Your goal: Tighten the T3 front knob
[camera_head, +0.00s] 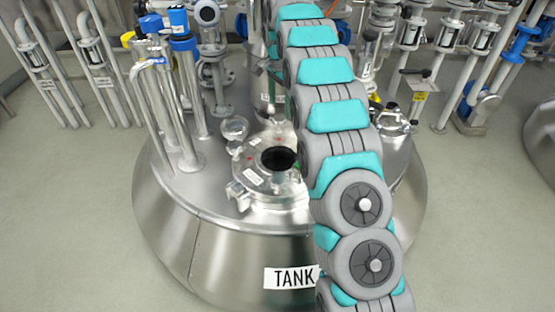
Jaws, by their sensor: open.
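A steel tank (235,255) fills the middle of the head view. Its front label (290,278) reads "TANK"; anything after that is hidden by my arm. On its top is a round manway (262,185) with a dark opening in its middle. A small metal fitting (238,192), perhaps a knob or clamp, sits at the manway's front left rim. I cannot tell which part is the T3 front knob. My arm runs from the bottom right up over the tank and covers the manway's right side. My gripper is not visible.
Upright pipes with blue and yellow fittings (180,42) stand on the tank's left rear. Pipe racks with valves line the back left (95,55) and back right (480,40). Another vessel's edge (542,145) shows at far right. The floor (70,220) left of the tank is clear.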

